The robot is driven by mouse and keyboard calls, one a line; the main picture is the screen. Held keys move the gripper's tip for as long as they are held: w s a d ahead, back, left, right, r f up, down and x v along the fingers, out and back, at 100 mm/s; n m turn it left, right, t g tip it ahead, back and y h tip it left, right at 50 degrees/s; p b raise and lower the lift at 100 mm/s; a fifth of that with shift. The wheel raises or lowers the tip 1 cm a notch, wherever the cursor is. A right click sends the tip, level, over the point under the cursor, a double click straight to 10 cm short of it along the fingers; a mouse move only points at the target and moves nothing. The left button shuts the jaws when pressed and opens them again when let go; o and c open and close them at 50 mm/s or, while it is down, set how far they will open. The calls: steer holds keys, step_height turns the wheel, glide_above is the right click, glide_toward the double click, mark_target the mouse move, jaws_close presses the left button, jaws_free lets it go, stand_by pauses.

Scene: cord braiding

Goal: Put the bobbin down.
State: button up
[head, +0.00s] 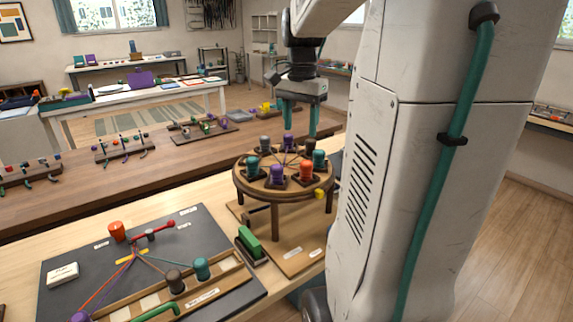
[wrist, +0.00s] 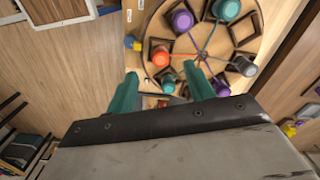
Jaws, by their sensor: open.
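My gripper (head: 300,131) is open, with two teal fingers pointing down above the round braiding stand (head: 258,194). Nothing shows held between them. In the head view the orange bobbin (head: 306,171) stands on the near right of the stand top. Around it are a purple bobbin (head: 277,174), a teal bobbin (head: 252,166), a grey bobbin (head: 265,143) and others, with cords running to the centre. I cannot tell which bobbin the task means.
A dark mat (head: 60,245) with cords, bobbins and a white label block lies at the front left. A green-handled brush (head: 249,243) lies beside the stand. A long brown table (head: 90,190) behind carries several small racks. Open air surrounds the gripper above the stand.

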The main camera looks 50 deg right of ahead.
steer(key=s+a+n, duration=0.1)
steer(key=a+n, duration=0.4)
steer(key=a, duration=0.6)
steer(key=s+a+f+n, duration=0.3)
steer(key=s+a+n, duration=0.2)
steer(key=a, duration=0.3)
steer(key=s+a+f+n+t, duration=0.1)
steer(key=s+a+f+n, duration=0.2)
steer(key=s+a+n, duration=0.3)
steer(key=a, duration=0.2)
steer(key=shift+s+a+n, duration=0.3)
steer(key=shift+s, duration=0.05)
steer(key=shift+d, duration=0.1)
